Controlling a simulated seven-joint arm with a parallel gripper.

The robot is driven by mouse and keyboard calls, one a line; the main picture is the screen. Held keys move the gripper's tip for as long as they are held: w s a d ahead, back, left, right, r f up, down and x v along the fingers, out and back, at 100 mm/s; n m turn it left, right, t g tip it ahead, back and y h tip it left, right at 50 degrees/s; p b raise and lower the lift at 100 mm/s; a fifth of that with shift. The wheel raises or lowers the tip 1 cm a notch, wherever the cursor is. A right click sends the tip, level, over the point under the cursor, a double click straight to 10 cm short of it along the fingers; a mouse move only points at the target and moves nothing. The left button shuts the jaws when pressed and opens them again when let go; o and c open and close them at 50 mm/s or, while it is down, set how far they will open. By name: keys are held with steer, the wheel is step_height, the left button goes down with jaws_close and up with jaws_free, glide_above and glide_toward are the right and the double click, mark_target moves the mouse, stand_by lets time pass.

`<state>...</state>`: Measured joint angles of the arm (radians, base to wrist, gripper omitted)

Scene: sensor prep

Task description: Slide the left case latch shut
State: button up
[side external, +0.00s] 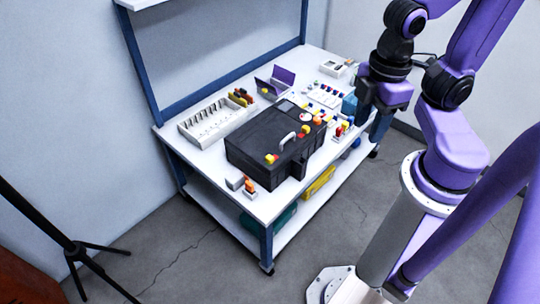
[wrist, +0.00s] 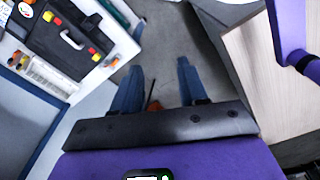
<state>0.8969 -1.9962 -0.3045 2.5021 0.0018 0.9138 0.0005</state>
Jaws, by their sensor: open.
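A black case (side external: 262,141) lies closed on the white workbench, with a light handle (side external: 287,140) on its top. One red-and-yellow latch (side external: 271,158) is at its left in the side view, and another (side external: 304,131) is at its right. The case also shows at the upper left of the wrist view (wrist: 66,24), with its two latches (wrist: 48,16) (wrist: 96,54). Their exact slide positions are too small to tell. My gripper (wrist: 158,82) is open and empty, its blue fingers over the floor, apart from the case and to its right in the wrist view.
A white slotted tray (side external: 212,120) stands behind the case; a purple-screened laptop (side external: 281,79) sits farther back. Small coloured parts crowd the bench right of the case. A small orange-and-white item (side external: 249,185) is by the front edge. A wooden surface (wrist: 235,60) is right in the wrist view.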

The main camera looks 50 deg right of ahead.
steer(key=shift+o, duration=0.6)
steer(key=m, duration=1.3)
glide_above(270, 157)
step_height(270, 157, down, 16)
step_height(270, 157, down, 17)
steer(key=shift+f, duration=0.1)
jaws_close()
